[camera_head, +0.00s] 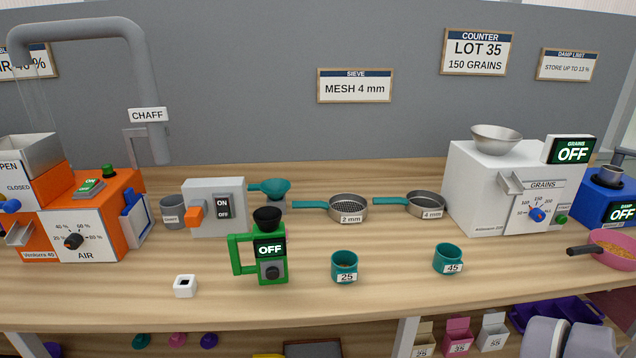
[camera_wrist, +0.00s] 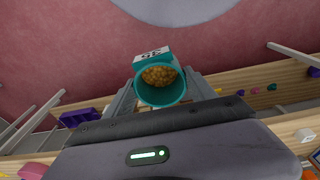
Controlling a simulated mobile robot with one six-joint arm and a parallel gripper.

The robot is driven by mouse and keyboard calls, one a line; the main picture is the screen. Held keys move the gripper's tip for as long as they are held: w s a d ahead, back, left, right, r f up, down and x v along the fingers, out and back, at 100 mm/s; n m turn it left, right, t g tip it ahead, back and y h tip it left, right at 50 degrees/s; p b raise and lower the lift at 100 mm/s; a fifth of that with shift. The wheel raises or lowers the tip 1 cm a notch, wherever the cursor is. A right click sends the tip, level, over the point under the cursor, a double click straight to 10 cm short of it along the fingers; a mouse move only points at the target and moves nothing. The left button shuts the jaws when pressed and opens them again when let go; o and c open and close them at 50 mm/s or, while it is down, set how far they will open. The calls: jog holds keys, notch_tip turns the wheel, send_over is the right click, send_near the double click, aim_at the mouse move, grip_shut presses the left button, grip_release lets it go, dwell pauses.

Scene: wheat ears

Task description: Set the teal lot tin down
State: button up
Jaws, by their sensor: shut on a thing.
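My gripper (camera_wrist: 161,98) is shut on a teal tin (camera_wrist: 160,95) in the wrist view, with a finger on either side of it. The tin holds yellow-brown grains, and its white label appears upside down and seems to read 35. In the head view, a teal tin marked 25 (camera_head: 344,264) and a teal tin marked 45 (camera_head: 447,256) stand upright on the wooden bench (camera_head: 400,300). The held tin and my fingers do not show in the head view.
A green mill (camera_head: 270,250) stands left of the 25 tin. A white grain counter (camera_head: 490,190) stands behind the 45 tin, and a pink pan (camera_head: 615,252) lies at the right. Two sieves lie behind the tins. The bench between the two tins is clear.

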jog(key=shift+d+f, duration=0.1)
jog(key=shift+s, duration=0.4)
jog(key=w, duration=0.3)
jog(key=shift+w+f, duration=0.1)
jog(key=shift+f, duration=0.25)
jog(key=w+a+f, duration=0.3)
jog(key=w+f, duration=0.3)
jog(key=w, duration=0.2)
jog(key=w+a+f, duration=0.4)
jog(key=w+f, duration=0.2)
jog(key=w, duration=0.3)
jog(key=shift+w+a+f, duration=0.15)
jog(key=shift+w+a, duration=0.1)
jog(key=shift+a, duration=0.05)
